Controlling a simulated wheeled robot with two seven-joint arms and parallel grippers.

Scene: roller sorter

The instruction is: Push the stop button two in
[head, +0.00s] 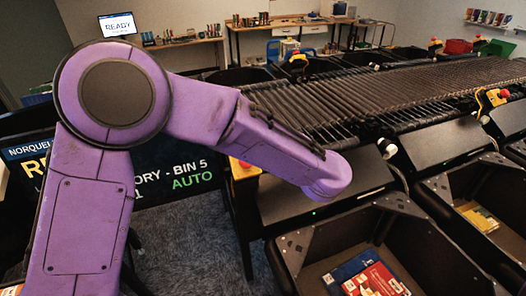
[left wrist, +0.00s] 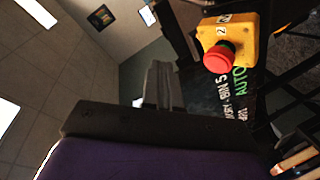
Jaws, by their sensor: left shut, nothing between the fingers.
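Stop button two is a red mushroom button (left wrist: 219,58) on a yellow box (left wrist: 243,40) marked "2", at the upper right of the left wrist view. In the head view, a red button on a yellow box (head: 242,168) shows partly behind my purple left arm, at the near left end of the roller sorter. My left gripper (left wrist: 160,72) is shut and empty, its grey fingers left of the button and apart from it in the picture. The gripper's fingers are not discernible in the head view. My right gripper is not in view.
The roller conveyor (head: 400,85) runs to the back right. A black bin (head: 310,250) with red and blue packets stands front right, another bin (head: 450,185) beyond it. Other yellow stop boxes (head: 493,98) sit along the sorter. A dark sign (head: 175,180) stands behind my arm.

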